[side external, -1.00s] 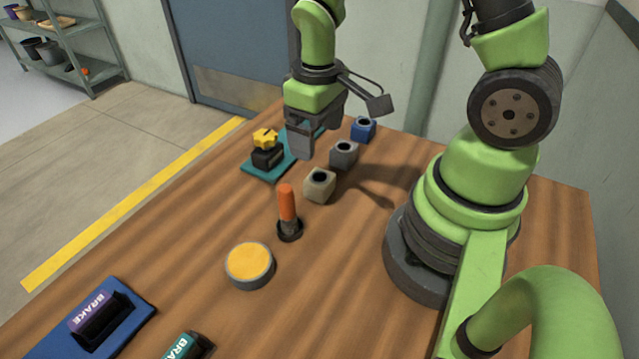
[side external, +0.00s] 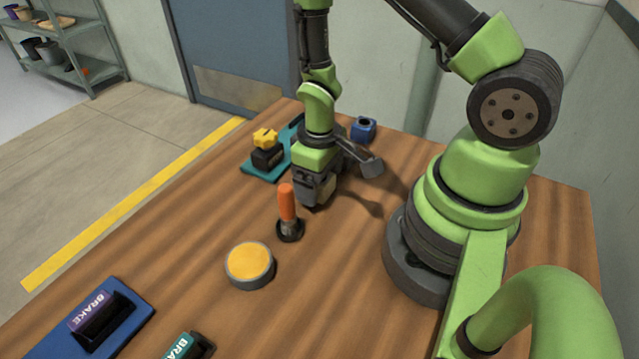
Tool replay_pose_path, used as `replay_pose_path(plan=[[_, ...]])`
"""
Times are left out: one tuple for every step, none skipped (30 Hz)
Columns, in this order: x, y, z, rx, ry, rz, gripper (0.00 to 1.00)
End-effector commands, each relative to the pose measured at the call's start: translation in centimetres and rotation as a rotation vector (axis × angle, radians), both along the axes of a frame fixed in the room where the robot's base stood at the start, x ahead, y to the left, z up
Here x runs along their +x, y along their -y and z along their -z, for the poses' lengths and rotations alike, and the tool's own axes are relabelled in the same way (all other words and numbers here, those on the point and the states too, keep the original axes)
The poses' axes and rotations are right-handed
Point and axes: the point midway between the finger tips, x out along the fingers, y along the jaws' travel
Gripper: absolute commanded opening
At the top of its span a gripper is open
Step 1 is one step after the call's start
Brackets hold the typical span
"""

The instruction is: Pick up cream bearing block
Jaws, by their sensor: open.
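My gripper (side external: 314,194) is low over the table, just behind and right of the orange-handled tool. It is open and points down at the spot of the cream bearing block. The cream block is hidden behind my gripper, so I cannot tell whether the jaws are around it or touching it. A blue bearing block (side external: 363,129) stands at the back of the table. The grey block between them is hidden by my gripper.
The orange-handled tool (side external: 287,203) stands upright in a dark holder, close to my gripper. A teal plate (side external: 256,173) carries a black part with a yellow knob (side external: 265,138). A round yellow-topped disc (side external: 250,264) and BRAKE-marked cartridges (side external: 105,318) lie nearer.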

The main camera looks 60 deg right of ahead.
Motion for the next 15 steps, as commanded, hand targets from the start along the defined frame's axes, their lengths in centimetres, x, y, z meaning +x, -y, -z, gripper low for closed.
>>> replay_pose_path(plan=[[0.00, -0.01, 0.20, 0.000, 0.000, 0.000, 0.83], [0.02, -0.01, 0.25, 0.000, 0.001, 0.000, 0.83], [0.04, -0.01, 0.26, 0.000, 0.002, 0.000, 0.83], [0.04, -0.01, 0.26, 0.000, 0.002, 0.000, 0.83], [0.04, -0.01, 0.25, 0.000, 0.002, 0.000, 0.83], [0.04, -0.01, 0.24, 0.000, 0.002, 0.000, 0.83], [0.04, -0.01, 0.23, 0.000, 0.002, 0.000, 0.83], [0.04, -0.01, 0.23, 0.000, 0.002, 0.000, 0.83], [0.03, -0.01, 0.23, 0.000, 0.002, 0.000, 0.74], [0.03, -0.01, 0.22, 0.000, 0.002, -0.001, 0.67], [0.03, -0.01, 0.22, 0.000, 0.002, -0.001, 0.60], [0.03, -0.01, 0.22, 0.000, 0.001, -0.001, 0.51], [0.02, -0.01, 0.22, 0.000, 0.001, -0.001, 0.44], [0.02, -0.01, 0.22, 0.000, 0.001, -0.001, 0.37], [0.02, -0.01, 0.22, 0.000, 0.001, -0.001, 0.28]])
